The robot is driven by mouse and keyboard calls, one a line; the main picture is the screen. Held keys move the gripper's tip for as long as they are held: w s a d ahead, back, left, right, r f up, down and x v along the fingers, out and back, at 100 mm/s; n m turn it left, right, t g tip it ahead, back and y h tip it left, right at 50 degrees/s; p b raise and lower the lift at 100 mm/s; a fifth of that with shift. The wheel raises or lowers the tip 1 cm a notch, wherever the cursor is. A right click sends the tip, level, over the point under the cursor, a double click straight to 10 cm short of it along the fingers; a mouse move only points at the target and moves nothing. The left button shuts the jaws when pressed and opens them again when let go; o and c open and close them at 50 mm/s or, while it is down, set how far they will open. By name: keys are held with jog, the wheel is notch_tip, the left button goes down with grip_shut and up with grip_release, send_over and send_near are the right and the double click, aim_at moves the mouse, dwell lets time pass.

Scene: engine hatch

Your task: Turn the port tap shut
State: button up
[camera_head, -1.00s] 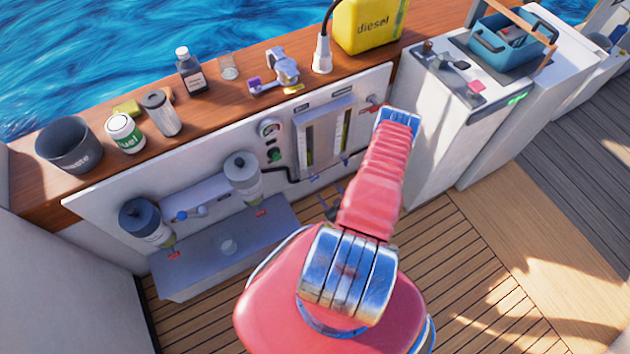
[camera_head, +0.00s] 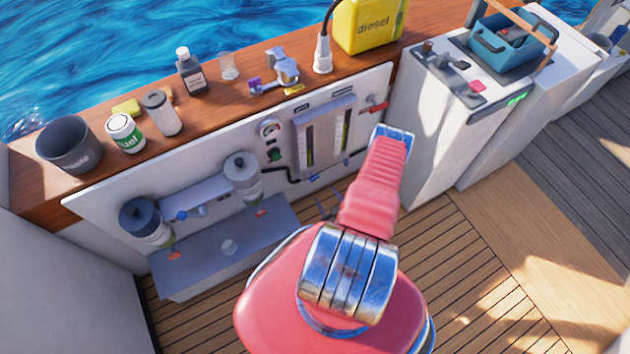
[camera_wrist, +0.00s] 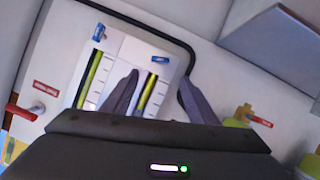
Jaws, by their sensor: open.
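Two small blue taps sit below the twin sight tubes on the white panel. In the head view the left tap (camera_head: 314,177) and the right tap (camera_head: 346,161) show small; I cannot read which is named port. In the wrist view, which is turned over, one blue tap (camera_wrist: 158,60) lies just beyond and between my fingertips, and the other tap (camera_wrist: 99,31) is farther up left. My gripper (camera_wrist: 160,82) is open and empty, its dark fingers pointing at the panel. In the head view my gripper (camera_head: 326,204) is partly hidden by my arm.
A red handle (camera_head: 375,108) is at the panel's right end. Two filter bowls (camera_head: 243,178) hang to the left above a grey ledge (camera_head: 205,267). A white cabinet (camera_head: 432,130) stands to the right.

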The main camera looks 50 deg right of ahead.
aim_at(315, 178)
jog(key=x, duration=1.2)
jog(key=shift+c, duration=0.4)
jog(key=shift+a, duration=0.1)
jog(key=c, duration=1)
jog(key=shift+m+y, duration=0.8)
jog(key=shift+m, duration=0.3)
jog(key=o, duration=1.1)
jog(key=shift+d, duration=0.2)
